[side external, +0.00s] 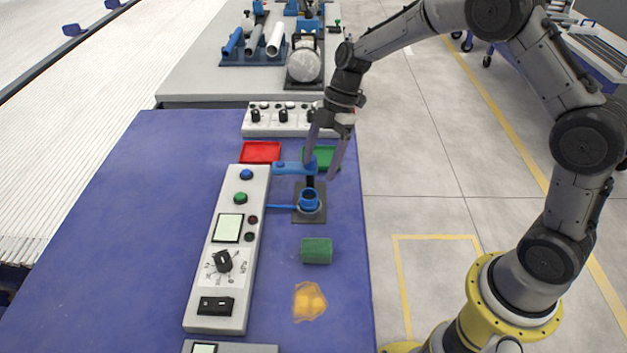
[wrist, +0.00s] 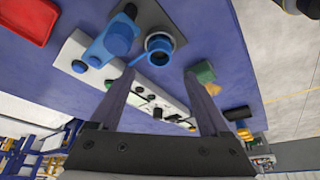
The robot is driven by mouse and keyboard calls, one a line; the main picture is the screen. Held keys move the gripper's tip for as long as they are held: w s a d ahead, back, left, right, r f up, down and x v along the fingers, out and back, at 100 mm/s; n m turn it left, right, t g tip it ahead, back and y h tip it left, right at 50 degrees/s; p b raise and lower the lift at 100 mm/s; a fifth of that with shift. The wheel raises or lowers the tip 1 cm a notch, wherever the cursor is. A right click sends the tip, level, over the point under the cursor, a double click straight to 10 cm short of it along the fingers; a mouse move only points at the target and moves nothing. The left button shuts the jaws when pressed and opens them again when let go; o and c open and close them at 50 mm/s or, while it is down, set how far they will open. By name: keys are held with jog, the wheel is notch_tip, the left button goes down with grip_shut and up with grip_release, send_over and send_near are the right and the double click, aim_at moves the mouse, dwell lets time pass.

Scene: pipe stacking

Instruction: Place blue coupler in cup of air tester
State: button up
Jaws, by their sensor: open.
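The air tester's round cup (side external: 310,208) stands on a dark plate (side external: 301,216) with a blue ring (side external: 310,194) at its top. I cannot tell whether this ring is the blue coupler or part of the cup. The wrist view also shows the blue ring (wrist: 161,41) just beyond my fingertips, with a grey inside. The tester's blue arm (side external: 288,168) reaches over behind the cup; its blue head (wrist: 121,36) shows at the upper left in the wrist view. My gripper (side external: 323,168) is open, above and behind the cup, with nothing between its fingers (wrist: 158,75).
A green block (side external: 316,251) and an orange piece (side external: 309,301) lie in front of the cup. A red tray (side external: 260,152) and a green tray (side external: 319,152) lie behind. A control panel (side external: 229,250) runs along the left. The blue tabletop (side external: 130,220) is clear farther left.

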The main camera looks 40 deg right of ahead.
jog(key=shift+v, duration=1.5)
jog(key=s+r+m+t+h, duration=0.1)
jog(key=s+r+m, duration=0.4)
jog(key=s+r, duration=0.25)
jog(key=s+d+r+m+t+h, duration=0.1)
jog(key=s+d+r+m+t, duration=0.1)
jog(key=s+m, duration=0.4)
jog(key=s+d+r+m+t+h, duration=0.2)
jog(key=s+m, duration=0.5)
jog(key=s, duration=0.7)
jog(key=shift+s+d+r+t, duration=0.3)
jog(key=shift+r, duration=0.05)
